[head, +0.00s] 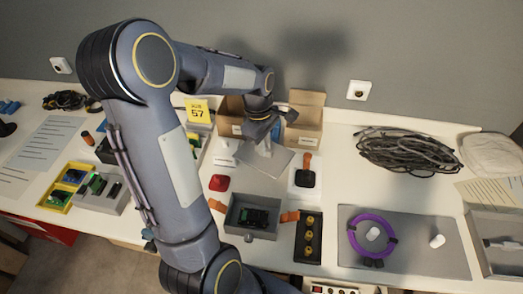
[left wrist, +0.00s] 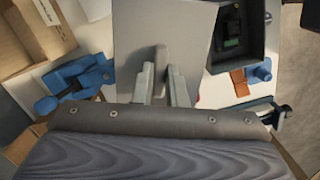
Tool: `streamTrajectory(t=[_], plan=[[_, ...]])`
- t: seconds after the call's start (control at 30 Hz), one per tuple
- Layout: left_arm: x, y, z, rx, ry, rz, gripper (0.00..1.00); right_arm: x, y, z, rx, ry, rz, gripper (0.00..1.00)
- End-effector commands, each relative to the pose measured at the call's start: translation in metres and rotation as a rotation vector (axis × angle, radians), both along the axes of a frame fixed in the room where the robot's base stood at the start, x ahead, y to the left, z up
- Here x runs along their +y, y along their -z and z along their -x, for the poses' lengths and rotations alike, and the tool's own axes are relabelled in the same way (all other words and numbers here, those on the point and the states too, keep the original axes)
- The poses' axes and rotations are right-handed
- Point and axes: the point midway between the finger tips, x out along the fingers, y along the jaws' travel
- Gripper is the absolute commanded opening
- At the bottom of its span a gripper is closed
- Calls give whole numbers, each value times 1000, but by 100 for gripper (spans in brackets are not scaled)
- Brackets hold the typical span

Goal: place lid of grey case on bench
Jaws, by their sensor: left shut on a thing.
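The lid (head: 276,163) is a flat grey panel behind the open grey case (head: 272,233) in the head view. My left gripper (head: 264,147) is over the lid, shut on its upright handle. In the left wrist view the fingers (left wrist: 161,87) stand on both sides of the handle, and the lid (left wrist: 185,25) spreads out beyond them. The case (left wrist: 257,50) shows at the upper right there, open, with a dark and green part inside. I cannot tell whether the lid touches the bench (head: 336,185). My right gripper is not in view.
Open cartons (head: 306,117) stand behind the lid by the wall. A white tray with a black and orange object (head: 305,178) is right of it, and a red object (head: 219,183) is left. A grey mat with a purple ring (head: 352,237) lies farther right.

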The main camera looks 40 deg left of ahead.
Motion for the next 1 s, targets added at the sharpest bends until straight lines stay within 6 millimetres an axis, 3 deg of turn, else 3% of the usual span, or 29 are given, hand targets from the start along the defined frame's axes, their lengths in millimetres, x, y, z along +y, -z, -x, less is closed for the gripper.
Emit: streamTrajectory(t=[0.3,0.5,0.93,0.97,1.0], plan=[[19,27,-12,2,-2,0,0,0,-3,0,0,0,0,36],[17,53,-11,1,1,0,0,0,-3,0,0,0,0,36],[17,60,-11,-1,1,0,0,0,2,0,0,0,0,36],[17,58,-11,-2,1,0,16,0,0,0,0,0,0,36],[17,58,-11,-1,1,0,21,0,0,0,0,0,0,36]])
